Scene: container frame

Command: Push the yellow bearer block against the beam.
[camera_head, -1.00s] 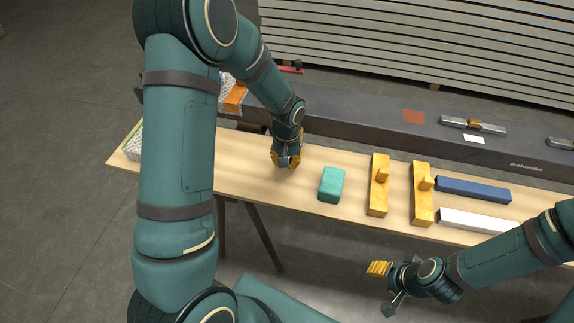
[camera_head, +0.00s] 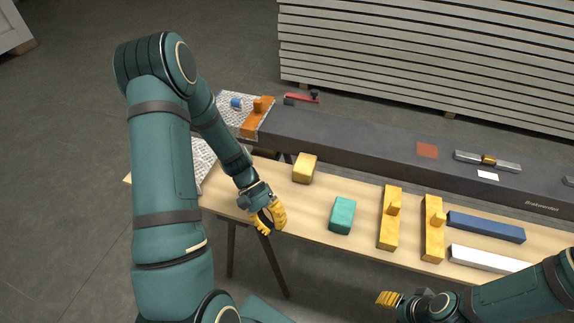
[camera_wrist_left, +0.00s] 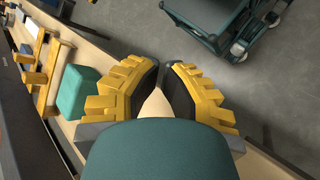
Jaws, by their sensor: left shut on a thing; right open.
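The yellow bearer block (camera_head: 305,168) rests on the wooden table, close to the near side of the long dark grey beam (camera_head: 370,138). I cannot tell whether the two touch. My left gripper (camera_head: 272,221) is left of and nearer than the block, apart from it, by the table's front edge. In the left wrist view its yellow fingers (camera_wrist_left: 163,68) are nearly together, and I see no object between them. My right gripper (camera_head: 388,299) is open and empty in front of the table, partly hidden by its own arm.
A teal block (camera_head: 342,215) stands on the table (camera_head: 290,219), right of my left gripper. Two yellow pegged pieces (camera_head: 390,225) (camera_head: 432,235), a blue bar (camera_head: 486,227) and a white bar (camera_head: 489,260) lie further right. An orange piece (camera_head: 257,117) is at the beam's left end.

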